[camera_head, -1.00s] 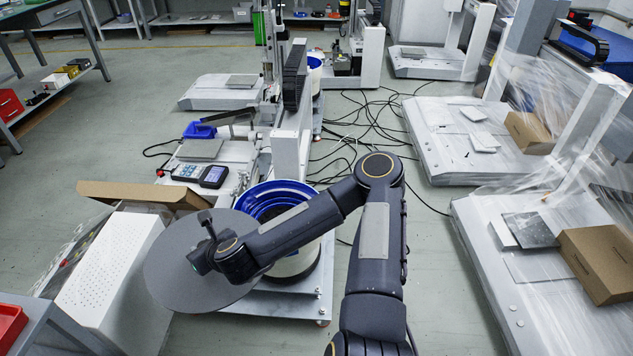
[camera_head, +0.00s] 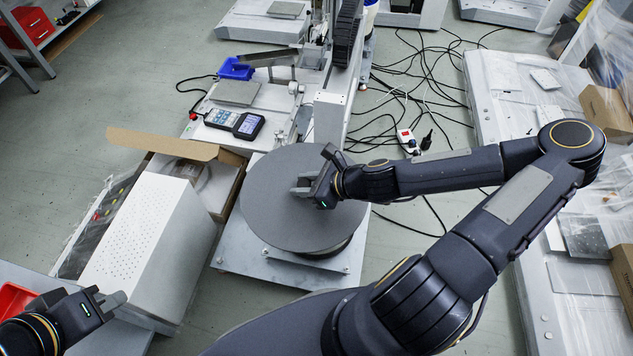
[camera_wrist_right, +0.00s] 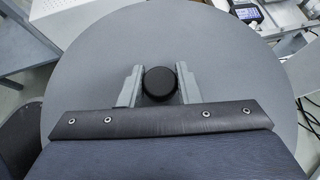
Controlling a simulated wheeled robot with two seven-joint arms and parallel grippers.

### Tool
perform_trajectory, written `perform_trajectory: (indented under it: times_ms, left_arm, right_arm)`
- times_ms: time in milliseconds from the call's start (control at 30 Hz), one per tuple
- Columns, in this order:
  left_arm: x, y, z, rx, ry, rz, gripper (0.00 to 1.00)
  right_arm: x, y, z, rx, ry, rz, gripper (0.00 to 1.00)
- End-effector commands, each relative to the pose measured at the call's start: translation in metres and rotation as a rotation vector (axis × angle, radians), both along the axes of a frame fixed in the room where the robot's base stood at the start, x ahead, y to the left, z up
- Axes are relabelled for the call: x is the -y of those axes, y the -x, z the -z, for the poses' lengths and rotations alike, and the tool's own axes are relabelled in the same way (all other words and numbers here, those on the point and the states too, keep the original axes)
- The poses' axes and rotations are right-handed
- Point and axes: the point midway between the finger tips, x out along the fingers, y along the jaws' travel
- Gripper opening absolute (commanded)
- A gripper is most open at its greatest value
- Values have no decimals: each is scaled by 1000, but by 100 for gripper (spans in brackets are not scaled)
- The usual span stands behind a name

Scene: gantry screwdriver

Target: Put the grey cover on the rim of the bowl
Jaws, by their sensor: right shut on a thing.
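The grey cover (camera_head: 275,205) is a large flat disc, seen from above over the bowl. Its black knob shows in the right wrist view (camera_wrist_right: 160,83). My right gripper (camera_head: 306,187) is shut on this knob, with one finger on each side of it (camera_wrist_right: 160,88). The bowl is almost wholly hidden under the cover; only a dark lower edge (camera_head: 328,252) shows at the front right. I cannot tell whether the cover touches the rim. My left gripper (camera_head: 108,299) is at the lower left, away from the cover; its finger gap is unclear.
A white perforated box (camera_head: 150,240) and an open cardboard box (camera_head: 180,146) stand left of the bowl. A handheld meter (camera_head: 235,122) lies behind them. A gantry column (camera_head: 330,115) rises just behind the cover. Cables (camera_head: 410,100) lie on the floor to the right.

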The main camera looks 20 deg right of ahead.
Motion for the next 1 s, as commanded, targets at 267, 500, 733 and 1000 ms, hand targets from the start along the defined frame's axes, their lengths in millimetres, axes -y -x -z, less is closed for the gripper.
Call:
perform_trajectory:
  times_ms: [267, 500, 733, 1000]
  left_arm:
    - [0, 0, 29, 0, 0, 0, 0]
    - [0, 0, 38, 0, 0, 0, 0]
    - [0, 0, 48, 0, 0, 0, 0]
    - [0, 0, 58, 0, 0, 0, 0]
  right_arm:
    - [40, -44, 45, 0, 0, 1, 0]
    - [54, -59, 67, 1, -1, 0, 0]
    - [61, -67, 84, 0, -2, 1, 0]
    - [60, -66, 108, 0, -1, 1, 0]
